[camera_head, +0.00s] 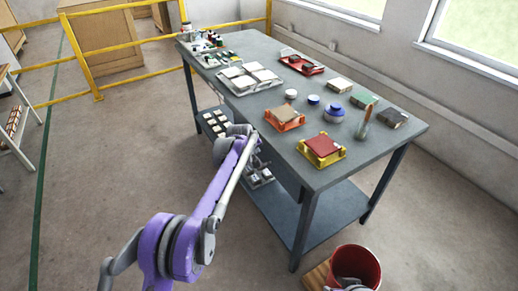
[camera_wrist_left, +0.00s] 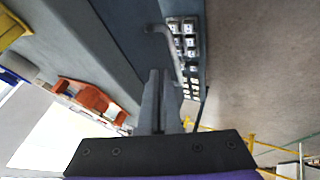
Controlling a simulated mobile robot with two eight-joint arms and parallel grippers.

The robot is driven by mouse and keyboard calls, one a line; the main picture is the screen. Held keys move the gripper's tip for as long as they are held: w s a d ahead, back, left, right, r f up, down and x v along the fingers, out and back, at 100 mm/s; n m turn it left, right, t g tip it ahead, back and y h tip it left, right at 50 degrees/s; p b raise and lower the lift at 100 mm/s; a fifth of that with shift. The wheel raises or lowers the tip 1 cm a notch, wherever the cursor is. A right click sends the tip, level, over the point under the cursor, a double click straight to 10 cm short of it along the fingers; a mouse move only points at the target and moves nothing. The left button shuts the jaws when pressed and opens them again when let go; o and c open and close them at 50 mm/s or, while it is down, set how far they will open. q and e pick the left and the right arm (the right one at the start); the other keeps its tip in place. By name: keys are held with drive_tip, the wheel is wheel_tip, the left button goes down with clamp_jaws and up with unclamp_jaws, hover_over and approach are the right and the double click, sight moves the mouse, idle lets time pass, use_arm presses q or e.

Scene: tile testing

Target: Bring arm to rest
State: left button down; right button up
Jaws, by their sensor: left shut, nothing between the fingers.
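My left arm (camera_head: 190,225), purple and grey, comes in from the lower left of the head view and reaches up to the near long side of the workbench (camera_head: 285,130). Its wrist end is beside the bench edge, and the fingers are hard to make out there. In the left wrist view my left gripper (camera_wrist_left: 160,78) has its two grey fingers together with nothing between them. The bench side is close to the fingers; I cannot tell whether they touch it. My right gripper is not in view.
On the bench stand an orange holder (camera_head: 284,118), a yellow holder with a red tile (camera_head: 322,146), a blue-lidded jar (camera_head: 334,113) and a tile tray (camera_head: 222,79). Small tiles (camera_head: 214,123) lie on the lower shelf. A red bucket (camera_head: 373,263) stands at the front.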

use_arm(q)
drive_tip(key=s+a+r+m+p, duration=0.1)
drive_tip(key=s+a+r, duration=0.25)
drive_tip(key=s, duration=0.35)
drive_tip(key=s+a+r+m+y+p, duration=0.1)
drive_tip(key=s+a+r, duration=0.1)
drive_tip(key=s+r, duration=0.45)
drive_tip(key=s+a+r+m, duration=0.1)
drive_tip(key=s+a+r, duration=0.15)
drive_tip(key=s, duration=0.55)
drive_tip(key=s+a+f+m+p, duration=0.1)
drive_tip(key=s+a+f, duration=0.1)
drive_tip(key=s, duration=1.2)
drive_tip(key=s+a+f+m+g+y+p, duration=0.1)
drive_tip(key=s+a+f, duration=0.1)
drive_tip(key=s, duration=1.2)
drive_tip(key=shift+a+f+g+p, duration=0.3)
drive_tip(key=shift+a+f, duration=0.1)
